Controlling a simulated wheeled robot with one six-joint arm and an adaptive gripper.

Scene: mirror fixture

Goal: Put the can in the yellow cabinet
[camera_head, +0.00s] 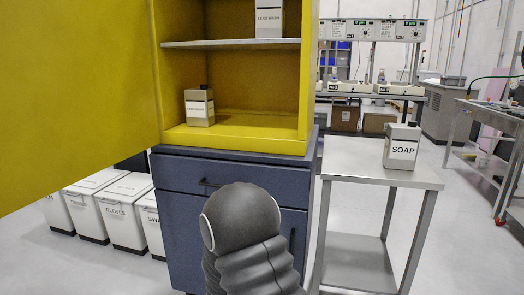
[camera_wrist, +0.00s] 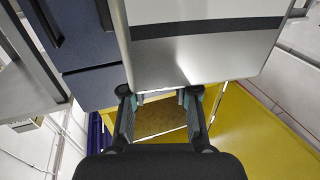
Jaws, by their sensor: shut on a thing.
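In the wrist view, my gripper (camera_wrist: 160,95) is shut on the can (camera_wrist: 185,62), a large silver-grey thing with a dark band, seen close up at the fingertips. Its far end runs out of the picture, and its label is not visible. In the head view, neither the fingers nor the can shows; only my dark arm is in front of the drawers. The yellow cabinet (camera_head: 235,140) stands open on a blue drawer unit (camera_head: 178,190). Its open door (camera_head: 75,95) fills the left. The door also shows at the right of the wrist view (camera_wrist: 250,140).
A small labelled bottle (camera_head: 199,108) stands on the cabinet's lower floor, left of centre. Another (camera_head: 269,18) is on the shelf (camera_head: 230,43). A steel table (camera_head: 370,172) with a SOAP bottle (camera_head: 402,147) stands right. White bins (camera_head: 122,210) are left. The cabinet floor's right side is free.

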